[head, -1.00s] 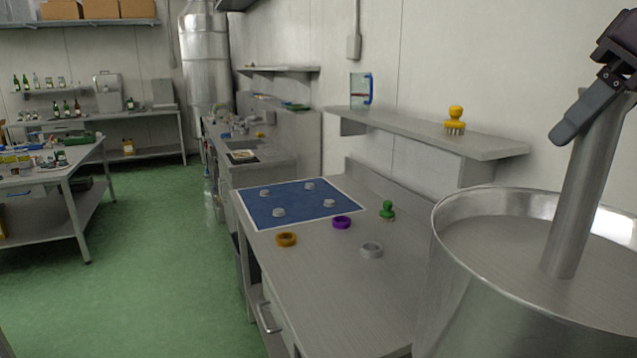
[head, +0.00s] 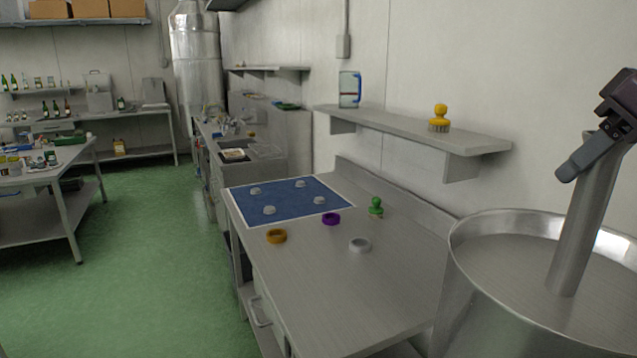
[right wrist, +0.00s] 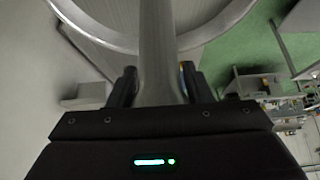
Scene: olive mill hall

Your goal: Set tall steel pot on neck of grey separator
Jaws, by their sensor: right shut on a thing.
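A large round steel vessel (head: 475,290), which I take for the tall steel pot, fills the lower right of the head view. A slim steel post (head: 580,235) rises from its inside. My right gripper (head: 590,152) is at the post's upper end. In the right wrist view the fingers (right wrist: 159,82) are shut on either side of the post (right wrist: 157,40), with the pot's rim (right wrist: 232,22) beyond. The pot's underside is out of frame. I cannot make out the grey separator or its neck. My left gripper is not in view.
A steel worktop (head: 325,290) bears a blue mat (head: 290,205) with several pale knobs, plus orange (head: 277,236), purple (head: 331,219) and grey (head: 360,245) rings and a green stamp-like piece (head: 376,206). A wall shelf (head: 420,130) is above. Green floor (head: 150,270) lies open at left.

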